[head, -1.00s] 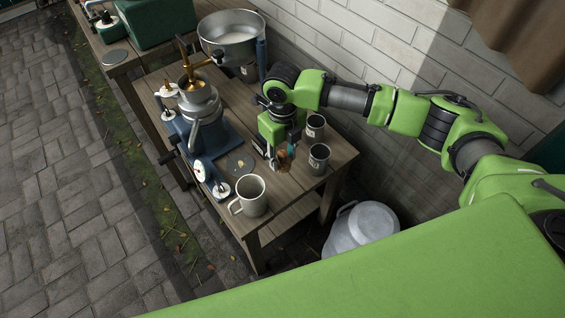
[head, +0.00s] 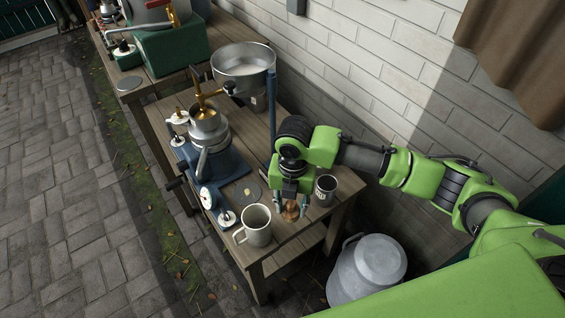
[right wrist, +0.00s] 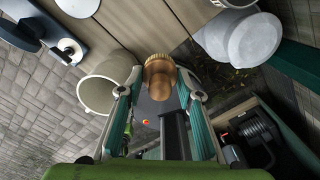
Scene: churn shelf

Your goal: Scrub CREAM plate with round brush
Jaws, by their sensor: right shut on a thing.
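My right gripper (head: 290,208) is shut on a brown wooden round brush (head: 291,214) above the near end of the wooden table. In the right wrist view the brush (right wrist: 159,72) stands between the fingertips, its round end pointing away from me. The brush is apart from this plate in the head view. I cannot make out the plate surely in the wrist view. My left gripper is not in view.
A large mug (head: 258,224) stands close left of the gripper, near the table edge. A smaller metal cup (head: 326,190) is to its right. A cream separator (head: 209,133) and a wide metal pan (head: 244,72) fill the back. A milk can (head: 367,268) stands on the ground.

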